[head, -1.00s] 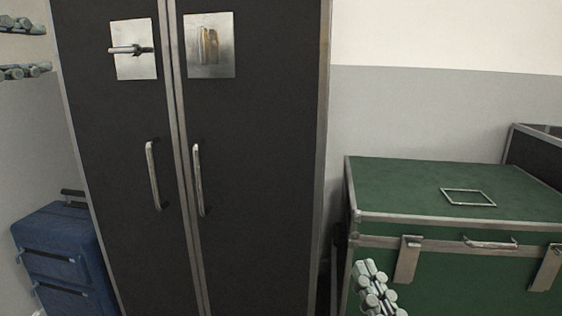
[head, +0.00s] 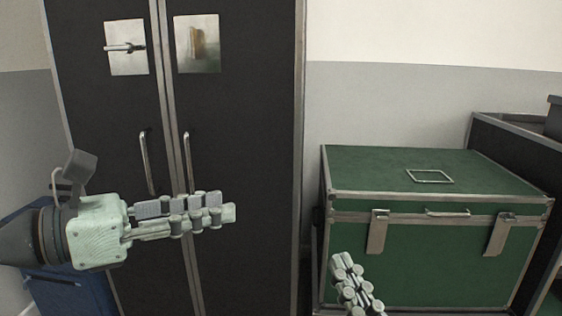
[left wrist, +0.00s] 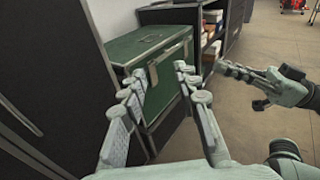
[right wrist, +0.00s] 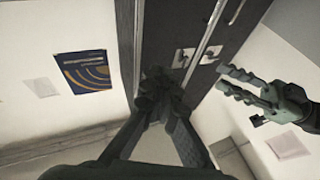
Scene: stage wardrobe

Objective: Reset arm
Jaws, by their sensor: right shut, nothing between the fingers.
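My left gripper (head: 222,207) reaches in from the left in the head view, in front of the lower part of the dark cabinet. In the left wrist view its two fingers stand apart with nothing between them (left wrist: 160,78). My right gripper (head: 343,264) shows only its fingers at the bottom of the head view, in front of the green case. In the right wrist view its fingers are together and empty (right wrist: 160,85). The left gripper also shows at the right of that view (right wrist: 228,80). The right gripper shows at the right of the left wrist view (left wrist: 228,70).
A tall dark two-door cabinet (head: 250,130) with metal handles stands behind the left gripper. A green metal-edged case (head: 450,255) stands to its right, beside a dark unit (head: 500,150). A blue case (head: 75,290) is at lower left, partly hidden by my left arm.

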